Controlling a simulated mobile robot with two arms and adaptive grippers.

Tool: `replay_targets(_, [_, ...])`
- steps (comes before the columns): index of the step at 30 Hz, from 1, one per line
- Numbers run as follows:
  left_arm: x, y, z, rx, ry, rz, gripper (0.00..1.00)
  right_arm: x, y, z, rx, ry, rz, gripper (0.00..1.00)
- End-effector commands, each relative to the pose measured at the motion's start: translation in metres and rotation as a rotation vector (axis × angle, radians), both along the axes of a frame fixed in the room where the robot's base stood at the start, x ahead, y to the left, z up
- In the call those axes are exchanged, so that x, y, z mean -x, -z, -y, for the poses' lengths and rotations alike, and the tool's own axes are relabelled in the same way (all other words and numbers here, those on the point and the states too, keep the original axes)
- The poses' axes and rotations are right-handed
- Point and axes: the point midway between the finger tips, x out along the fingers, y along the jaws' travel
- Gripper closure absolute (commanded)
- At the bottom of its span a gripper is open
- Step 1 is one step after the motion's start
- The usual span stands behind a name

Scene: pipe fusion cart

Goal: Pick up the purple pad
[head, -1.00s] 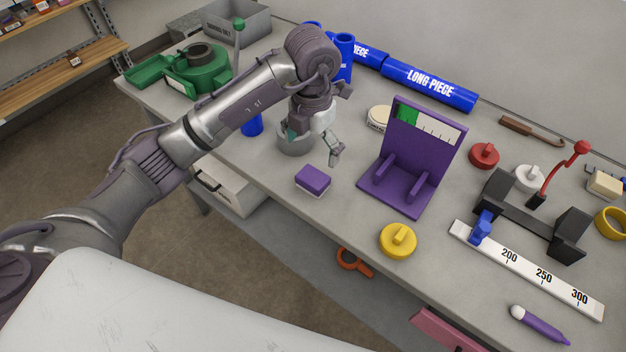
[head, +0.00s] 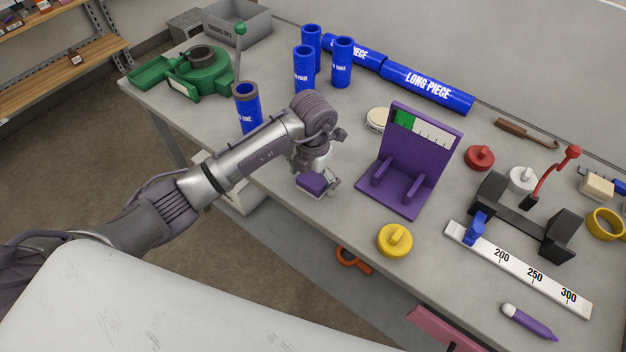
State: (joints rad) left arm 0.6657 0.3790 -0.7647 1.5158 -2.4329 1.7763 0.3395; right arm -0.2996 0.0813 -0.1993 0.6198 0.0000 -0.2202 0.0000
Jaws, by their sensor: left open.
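The purple pad (head: 311,184) is a small purple block with a pale underside, lying on the grey table near its front edge. My left gripper (head: 318,184) is low over the pad, its fingers open about it. One finger shows at the pad's right side; the other is mostly hidden by the arm and the pad. I cannot tell whether the fingers touch the pad. My right gripper is not in view.
A purple stand (head: 407,165) is just right of the pad, and a yellow knobbed disc (head: 395,240) lies nearer the front edge. Several blue cylinders, including one (head: 247,107), stand behind my arm. A green device (head: 195,72) is at the far left.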

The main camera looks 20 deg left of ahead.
Motion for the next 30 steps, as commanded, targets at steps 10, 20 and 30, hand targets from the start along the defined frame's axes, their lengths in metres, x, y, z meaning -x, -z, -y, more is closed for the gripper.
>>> replay_targets(10, [0.000, 0.000, 0.000, 0.000, 0.000, 0.000, 0.45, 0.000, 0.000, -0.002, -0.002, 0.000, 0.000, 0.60])
replay_targets(20, [0.000, -0.001, 0.000, 0.000, 0.000, 0.001, 0.62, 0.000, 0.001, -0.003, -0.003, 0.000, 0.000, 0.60])
replay_targets(30, [-0.002, -0.029, 0.000, 0.001, 0.000, 0.007, 0.62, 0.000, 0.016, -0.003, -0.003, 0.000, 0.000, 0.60])
